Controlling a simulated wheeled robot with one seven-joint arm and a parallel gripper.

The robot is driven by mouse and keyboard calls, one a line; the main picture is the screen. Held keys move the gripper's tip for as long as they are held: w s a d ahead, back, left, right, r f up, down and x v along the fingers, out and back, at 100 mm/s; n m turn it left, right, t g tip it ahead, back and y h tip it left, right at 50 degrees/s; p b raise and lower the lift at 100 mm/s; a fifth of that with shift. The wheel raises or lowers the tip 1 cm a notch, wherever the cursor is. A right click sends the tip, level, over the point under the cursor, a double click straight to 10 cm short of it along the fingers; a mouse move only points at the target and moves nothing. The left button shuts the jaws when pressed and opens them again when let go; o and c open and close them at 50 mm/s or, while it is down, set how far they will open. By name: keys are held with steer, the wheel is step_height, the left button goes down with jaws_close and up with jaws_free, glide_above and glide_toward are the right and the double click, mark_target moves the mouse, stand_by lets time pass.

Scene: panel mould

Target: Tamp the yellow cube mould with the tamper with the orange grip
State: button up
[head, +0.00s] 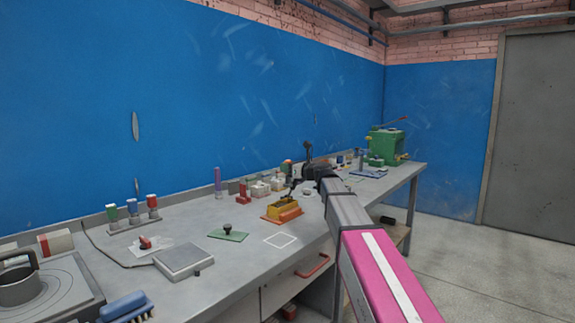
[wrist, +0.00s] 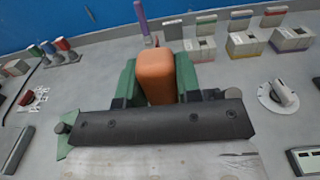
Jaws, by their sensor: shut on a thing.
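The yellow cube mould (head: 285,207) sits on an orange base on the bench in the head view. It is out of sight in the wrist view. My gripper (wrist: 157,78) is shut on the orange grip (wrist: 156,72) of the tamper, which stands between its green fingers. In the head view my gripper, dark and small, is over the bench just behind and right of the mould. The tamper's lower end is hidden in the wrist view, and I cannot tell whether it touches the mould.
Pale block moulds (wrist: 243,42) stand behind my gripper, with a purple upright piece (head: 217,180) near them. A white square outline (head: 280,240), a green plate with a black knob (head: 229,235) and a grey scale (head: 183,261) lie nearer. A green machine (head: 383,146) stands at the far end.

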mark_target(288, 184)
steer(key=shift+f, duration=2.25)
steer(key=shift+f, duration=0.1)
steer(key=shift+f, duration=1.7)
steer(key=shift+r, duration=1.8)
steer(key=shift+f, duration=0.1)
steer(key=shift+f, duration=1.7)
steer(key=shift+r, duration=1.8)
